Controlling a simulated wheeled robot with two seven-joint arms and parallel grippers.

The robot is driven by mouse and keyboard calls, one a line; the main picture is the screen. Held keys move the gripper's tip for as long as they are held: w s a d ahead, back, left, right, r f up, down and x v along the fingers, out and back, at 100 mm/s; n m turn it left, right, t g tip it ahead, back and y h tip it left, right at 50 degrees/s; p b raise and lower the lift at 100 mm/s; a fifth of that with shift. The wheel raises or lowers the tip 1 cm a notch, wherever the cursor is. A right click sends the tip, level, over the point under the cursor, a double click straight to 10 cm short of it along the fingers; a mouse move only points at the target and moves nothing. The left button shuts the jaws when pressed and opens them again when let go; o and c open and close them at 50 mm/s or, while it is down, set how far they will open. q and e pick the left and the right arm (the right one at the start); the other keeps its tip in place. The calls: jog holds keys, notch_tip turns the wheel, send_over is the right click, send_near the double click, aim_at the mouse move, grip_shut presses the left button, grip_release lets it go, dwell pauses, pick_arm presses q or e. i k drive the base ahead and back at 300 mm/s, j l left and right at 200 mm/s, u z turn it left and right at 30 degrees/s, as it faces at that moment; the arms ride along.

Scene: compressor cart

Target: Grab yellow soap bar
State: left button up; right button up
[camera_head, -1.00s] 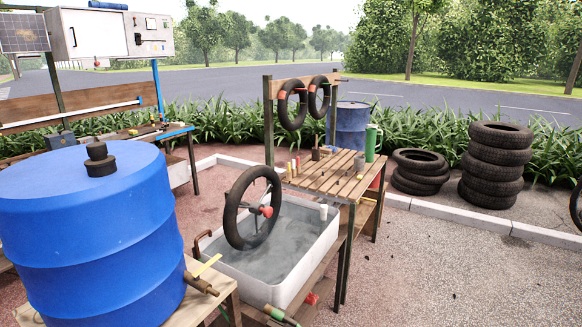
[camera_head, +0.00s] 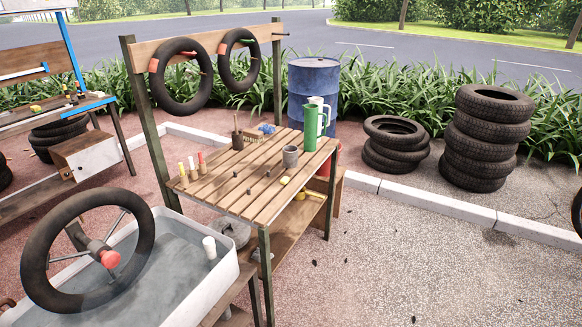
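A small yellow piece (camera_head: 285,181) lies on the front right part of the slatted wooden table (camera_head: 246,197); it may be the soap bar, but it is too small to be sure. A second yellow object (camera_head: 308,194) shows on the shelf below, partly hidden by the table. A third small yellow item (camera_head: 36,108) lies on the bench at the left. Neither of my grippers is in view.
A water tub (camera_head: 226,262) with a wheel (camera_head: 40,254) stands at lower left. Tyre stacks (camera_head: 484,140) stand right. Gravel ground (camera_head: 400,260) is open at front right.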

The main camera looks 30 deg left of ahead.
aim_at(285, 180)
jog(key=i+u, duration=0.2)
jog(key=i, duration=0.2)
jog(key=i+l+u, duration=0.1)
jog(key=i+u, duration=0.15)
jog(key=i, duration=0.15)
jog(key=i+l+u, duration=0.2)
jog(key=i, duration=0.2)
jog(key=i+u, duration=0.25)
jog(key=u, duration=0.2)
jog(key=i+u, duration=0.3)
jog(key=u, duration=0.15)
jog(key=i+l+u, duration=0.2)
jog(key=u, duration=0.2)
jog(key=i+l+u, duration=0.25)
jog(key=u, duration=0.2)
